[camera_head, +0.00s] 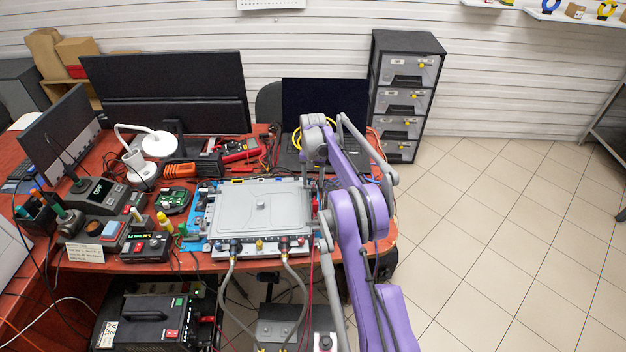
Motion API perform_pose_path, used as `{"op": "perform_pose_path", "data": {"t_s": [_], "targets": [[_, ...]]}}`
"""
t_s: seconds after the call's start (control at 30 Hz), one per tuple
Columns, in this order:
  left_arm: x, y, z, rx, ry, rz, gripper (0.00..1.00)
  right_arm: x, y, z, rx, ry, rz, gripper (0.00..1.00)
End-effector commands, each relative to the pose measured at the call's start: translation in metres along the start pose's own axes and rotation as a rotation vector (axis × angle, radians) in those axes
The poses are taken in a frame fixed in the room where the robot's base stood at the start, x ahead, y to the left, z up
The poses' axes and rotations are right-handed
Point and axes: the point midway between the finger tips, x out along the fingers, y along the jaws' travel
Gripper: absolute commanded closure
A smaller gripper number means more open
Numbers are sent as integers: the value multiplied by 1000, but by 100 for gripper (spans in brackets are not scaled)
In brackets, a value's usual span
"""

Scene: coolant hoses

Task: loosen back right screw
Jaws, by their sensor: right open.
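A grey cold plate (262,205) lies flat on a blue mat on the red workbench, with hoses attached along its front edge. My right arm reaches in from the lower right, and its gripper (312,170) hangs at the plate's back right corner. The gripper is open; its fingertips are small and partly covered by my purple arm links. The back right screw cannot be made out; it is too small or hidden near the gripper. My left gripper is out of view.
A laptop (322,105), a monitor (165,90) and a red multimeter (240,151) stand behind the plate. Soldering gear, a green circuit board (174,200) and a black power supply (146,247) crowd the left. A drawer cabinet (405,85) stands at the back right. The tiled floor at right is clear.

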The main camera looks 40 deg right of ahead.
Motion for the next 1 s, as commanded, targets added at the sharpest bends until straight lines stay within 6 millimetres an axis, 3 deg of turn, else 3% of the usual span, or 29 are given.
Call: {"op": "perform_pose_path", "data": {"t_s": [0.03,0.3,0.33,0.77,1.0], "targets": [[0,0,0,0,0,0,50,0,0,0,0,0,0,49],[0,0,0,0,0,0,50,0,0,0,0,0,0,97],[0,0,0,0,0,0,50,0,0,0,0,0,0,100],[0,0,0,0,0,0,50,0,0,0,-29,0,0,100],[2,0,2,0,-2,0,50,0,0,0,-154,0,0,100]]}}
